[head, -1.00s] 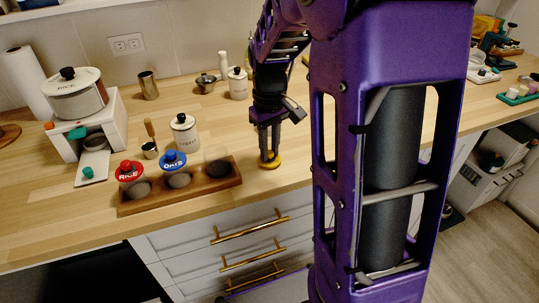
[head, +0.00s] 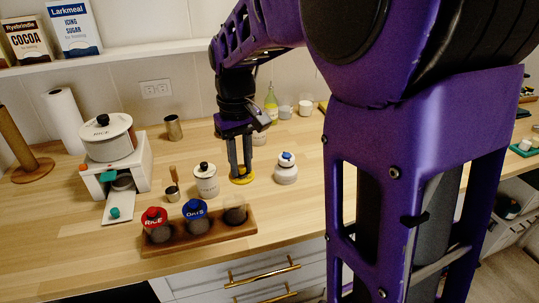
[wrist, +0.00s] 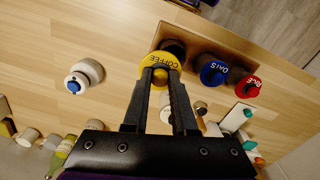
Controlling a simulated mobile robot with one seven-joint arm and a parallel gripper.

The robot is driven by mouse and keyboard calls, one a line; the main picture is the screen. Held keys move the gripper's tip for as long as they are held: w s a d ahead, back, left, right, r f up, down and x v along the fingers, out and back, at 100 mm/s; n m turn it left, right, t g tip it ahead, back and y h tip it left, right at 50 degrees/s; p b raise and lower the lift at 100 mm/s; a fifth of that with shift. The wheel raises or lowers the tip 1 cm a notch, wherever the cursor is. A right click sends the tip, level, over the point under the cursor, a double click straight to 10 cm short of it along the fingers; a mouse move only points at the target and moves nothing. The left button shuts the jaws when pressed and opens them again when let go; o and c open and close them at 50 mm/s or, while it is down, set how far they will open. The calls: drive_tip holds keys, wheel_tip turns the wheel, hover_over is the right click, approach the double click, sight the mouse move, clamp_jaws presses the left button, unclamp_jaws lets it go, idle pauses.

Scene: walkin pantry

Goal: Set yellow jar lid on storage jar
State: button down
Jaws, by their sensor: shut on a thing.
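The yellow jar lid (head: 242,178), marked COFFEE in the wrist view (wrist: 158,64), is held between the fingertips of my gripper (head: 240,168). The gripper points downward. The open storage jar (head: 235,213) is clear glass with dark contents and stands at the right end of a wooden rack (head: 187,243). In the head view the lid appears just above and behind this jar, apart from it. In the wrist view the dark jar (wrist: 174,46) shows just past the lid. I cannot tell the lid's exact height above the counter.
Jars with a blue OATS lid (head: 195,209) and a red RICE lid (head: 154,216) share the rack. A white canister (head: 206,181) stands left of my gripper, and a white jar with a blue knob (head: 286,170) to its right. The counter in front of that jar is clear.

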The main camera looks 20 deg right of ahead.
sight(231, 177)
drive_tip(key=shift+s+a+r, duration=0.1)
drive_tip(key=shift+a+r, duration=0.1)
drive_tip(key=shift+a, duration=0.25)
drive_tip(key=shift+a+r, duration=0.2)
drive_tip(key=shift+a, duration=0.55)
drive_tip(key=shift+f, duration=0.2)
wheel_tip(231, 177, down, 4)
drive_tip(key=b, duration=0.4)
drive_tip(key=shift+f, duration=0.15)
drive_tip(key=shift+f+b, duration=0.4)
drive_tip(key=shift+f, duration=0.5)
drive_tip(key=shift+f, duration=0.5)
idle(0.6)
drive_tip(key=shift+c, duration=0.8)
unclamp_jaws()
drive_tip(key=shift+r+p, duration=0.15)
drive_tip(key=shift+p, duration=0.15)
